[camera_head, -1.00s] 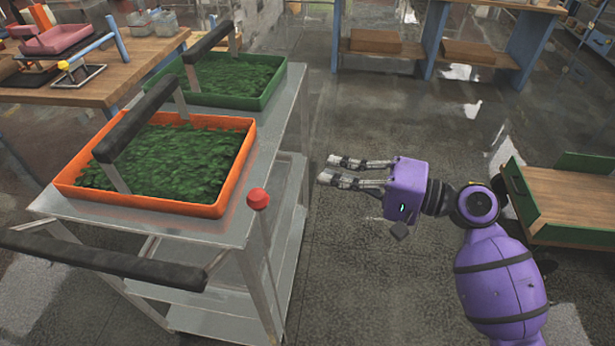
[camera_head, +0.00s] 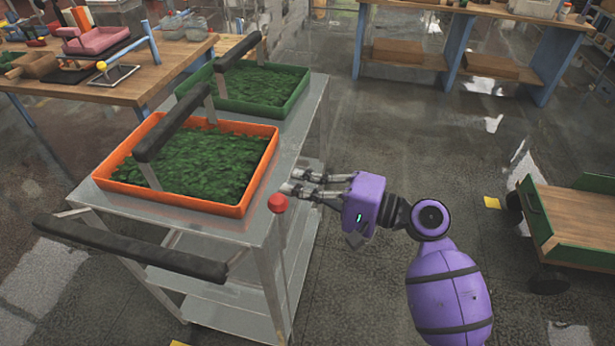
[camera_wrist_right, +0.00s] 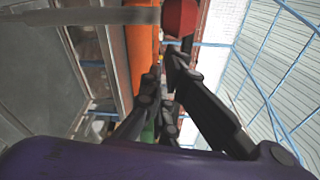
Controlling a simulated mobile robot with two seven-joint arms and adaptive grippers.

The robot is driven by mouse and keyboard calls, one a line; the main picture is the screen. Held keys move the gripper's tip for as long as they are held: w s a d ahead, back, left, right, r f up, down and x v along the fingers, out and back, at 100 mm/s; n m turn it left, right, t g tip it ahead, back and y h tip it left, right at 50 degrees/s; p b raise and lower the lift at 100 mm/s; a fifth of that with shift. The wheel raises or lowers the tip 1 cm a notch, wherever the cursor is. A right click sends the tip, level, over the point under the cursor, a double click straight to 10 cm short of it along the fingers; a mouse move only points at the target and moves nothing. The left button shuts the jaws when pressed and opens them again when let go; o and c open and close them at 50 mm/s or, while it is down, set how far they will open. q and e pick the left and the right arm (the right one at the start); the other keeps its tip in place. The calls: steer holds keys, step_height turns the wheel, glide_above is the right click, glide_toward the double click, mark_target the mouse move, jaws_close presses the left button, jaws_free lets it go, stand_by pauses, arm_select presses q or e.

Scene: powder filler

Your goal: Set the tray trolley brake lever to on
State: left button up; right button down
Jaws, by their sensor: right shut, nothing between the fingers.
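The tray trolley (camera_head: 250,232) is a grey metal cart with a black push handle (camera_head: 130,249) at its near end. Its brake lever is a thin upright rod with a red knob (camera_head: 278,203) at the near right corner. My right gripper (camera_head: 290,182) is shut and empty, just behind and slightly right of the knob in the head view. In the right wrist view the knob (camera_wrist_right: 180,17) shows at the top, close to the fingertips (camera_wrist_right: 165,68). I cannot tell whether they touch. My left gripper is not in view.
An orange tray (camera_head: 190,202) and a green tray (camera_head: 262,110) of leaves, each with a black handle, stand on the trolley. A wooden workbench (camera_head: 125,85) is at the back left. A green-sided wooden cart (camera_head: 575,215) stands at the right. Open floor lies between.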

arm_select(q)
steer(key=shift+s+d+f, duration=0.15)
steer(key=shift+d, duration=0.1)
arm_select(e)
steer(key=shift+s, duration=0.3)
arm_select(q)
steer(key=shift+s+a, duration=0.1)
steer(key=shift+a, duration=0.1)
arm_select(e)
steer(key=shift+s, duration=0.1)
